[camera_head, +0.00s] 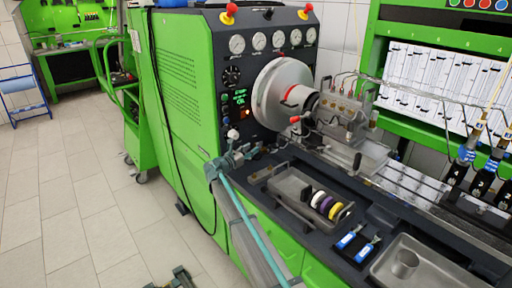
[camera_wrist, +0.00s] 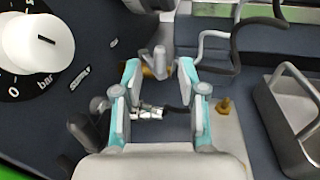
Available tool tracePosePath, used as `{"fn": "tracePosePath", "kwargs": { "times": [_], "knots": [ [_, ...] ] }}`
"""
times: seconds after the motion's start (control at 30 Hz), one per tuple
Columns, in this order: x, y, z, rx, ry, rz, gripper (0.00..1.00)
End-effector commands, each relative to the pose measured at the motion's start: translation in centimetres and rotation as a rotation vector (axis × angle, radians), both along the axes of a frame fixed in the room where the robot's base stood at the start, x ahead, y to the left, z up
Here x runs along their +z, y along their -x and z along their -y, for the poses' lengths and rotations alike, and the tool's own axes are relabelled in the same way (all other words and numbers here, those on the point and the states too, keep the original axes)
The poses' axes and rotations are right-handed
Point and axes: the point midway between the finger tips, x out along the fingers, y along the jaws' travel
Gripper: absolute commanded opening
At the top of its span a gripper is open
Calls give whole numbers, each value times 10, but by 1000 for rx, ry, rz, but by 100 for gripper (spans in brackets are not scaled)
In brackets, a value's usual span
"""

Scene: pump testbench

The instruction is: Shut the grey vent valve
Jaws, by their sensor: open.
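My gripper (camera_wrist: 160,74) is open in the wrist view, its two teal-and-grey fingers spread. A small grey upright piece with brass at its base (camera_wrist: 160,55) shows between and just beyond the fingertips. It looks like the grey vent valve, but its handle position is unclear. I cannot tell whether the fingers touch it. A silver fitting (camera_wrist: 148,112) with a black hose lies below, between the fingers. In the head view my gripper (camera_head: 232,158) is at the green bench's front left corner, below the gauge panel; it and my arm hide the valve there.
A white pressure knob (camera_wrist: 38,42) is left of my gripper; it also shows in the head view (camera_head: 233,134). A dark grey rounded part (camera_wrist: 85,130) sits close by the left finger. A metal tray (camera_wrist: 290,120) is at right.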

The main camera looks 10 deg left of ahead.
Motion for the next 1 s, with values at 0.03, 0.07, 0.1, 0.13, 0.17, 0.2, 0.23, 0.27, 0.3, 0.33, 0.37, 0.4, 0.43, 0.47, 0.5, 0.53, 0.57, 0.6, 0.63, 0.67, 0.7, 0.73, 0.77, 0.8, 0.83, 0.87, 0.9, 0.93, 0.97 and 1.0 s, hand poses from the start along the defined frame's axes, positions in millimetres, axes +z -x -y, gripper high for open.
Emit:
{"fn": "tracePosePath", "kwargs": {
  "times": [0.03, 0.07, 0.1, 0.13, 0.17, 0.2, 0.23, 0.27, 0.3, 0.33, 0.37, 0.4, 0.43, 0.47, 0.5, 0.53, 0.57, 0.6, 0.63, 0.67, 0.7, 0.73, 0.77, 0.8, 0.83, 0.87, 0.9, 0.93, 0.97, 1.0],
  "knots": [
    [0, 11, -6, 2, 0, 0, 41],
    [0, 16, -9, 1, 0, 0, 41],
    [0, 22, -13, 1, 0, 0, 41],
    [0, 26, -16, 2, 0, 0, 41],
    [0, 30, -19, 2, 0, 0, 41],
    [0, 34, -22, 1, 0, 0, 41],
    [0, 37, -24, 0, 0, 0, 41],
    [0, 40, -26, 0, 0, 0, 41],
    [0, 43, -29, 0, 0, 0, 41],
    [0, 46, -31, 0, 0, 0, 41],
    [0, 47, -32, 1, 0, 0, 41],
    [0, 49, -33, 1, 0, 0, 41],
    [0, 50, -34, 0, 0, 0, 41],
    [0, 51, -35, 0, 0, 0, 41],
    [0, 51, -35, 0, 0, 0, 41],
    [0, 52, -35, 0, 0, 0, 41],
    [0, 52, -36, 0, 0, 0, 41],
    [0, 52, -35, -1, 0, 0, 41],
    [0, 52, -35, -1, 0, 0, 41],
    [0, 52, -35, -1, 0, 0, 41],
    [0, 52, -36, -1, 0, 0, 41],
    [0, 51, -35, -1, 0, 0, 41],
    [0, 52, -35, -1, 0, 0, 39],
    [0, 52, -35, 0, -1, 0, 33],
    [-1, 52, -36, 1, -6, -1, 28],
    [-2, 52, -36, 4, -14, -1, 23],
    [-4, 53, -37, 9, -34, -3, 16],
    [-6, 54, -37, 16, -55, -6, 11],
    [-9, 54, -39, 24, -84, -8, 6],
    [-15, 56, -41, 38, -132, -12, 0]
  ]
}}
